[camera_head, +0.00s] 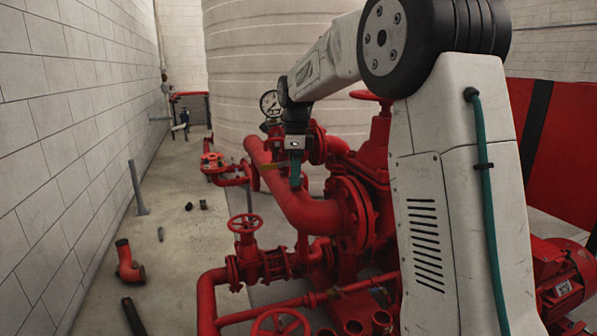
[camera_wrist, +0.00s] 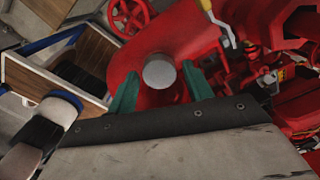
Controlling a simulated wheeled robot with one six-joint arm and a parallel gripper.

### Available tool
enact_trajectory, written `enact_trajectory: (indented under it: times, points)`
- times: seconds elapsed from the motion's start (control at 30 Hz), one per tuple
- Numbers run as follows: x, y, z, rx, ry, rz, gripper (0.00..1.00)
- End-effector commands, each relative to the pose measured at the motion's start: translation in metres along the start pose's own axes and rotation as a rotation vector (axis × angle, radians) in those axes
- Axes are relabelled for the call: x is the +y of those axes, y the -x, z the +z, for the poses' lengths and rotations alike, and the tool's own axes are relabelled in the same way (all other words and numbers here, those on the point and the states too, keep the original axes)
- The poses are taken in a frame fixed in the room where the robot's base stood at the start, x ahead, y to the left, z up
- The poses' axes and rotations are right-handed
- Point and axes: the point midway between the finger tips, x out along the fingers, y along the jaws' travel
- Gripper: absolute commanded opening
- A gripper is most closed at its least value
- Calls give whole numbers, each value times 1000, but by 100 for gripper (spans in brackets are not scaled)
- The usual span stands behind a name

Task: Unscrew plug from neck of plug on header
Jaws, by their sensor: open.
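A round grey plug (camera_wrist: 159,71) shows end-on in the wrist view, in front of the red header pipe (camera_wrist: 162,35). My gripper (camera_wrist: 161,80) has its two teal fingers apart, one on each side of the plug in the picture. I cannot tell whether either finger touches it, or how deep the plug sits between them. The neck under the plug is hidden. In the head view my gripper (camera_head: 295,180) points down just above the thick curved red header pipe (camera_head: 308,211). The plug cannot be made out there.
A pressure gauge (camera_head: 269,103) stands behind my gripper. A red handwheel valve (camera_head: 245,223) is below, left of the pump flange (camera_head: 354,216). A large white tank (camera_head: 255,55) is behind.

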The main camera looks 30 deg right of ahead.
Motion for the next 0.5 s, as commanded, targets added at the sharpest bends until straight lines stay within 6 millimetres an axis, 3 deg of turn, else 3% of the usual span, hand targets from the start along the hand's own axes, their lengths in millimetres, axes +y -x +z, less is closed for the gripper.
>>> enact_trajectory:
  times: [0.3,0.5]
  points:
    - [0,0,0,0,-341,0,51]
    - [0,0,0,0,-470,0,51]
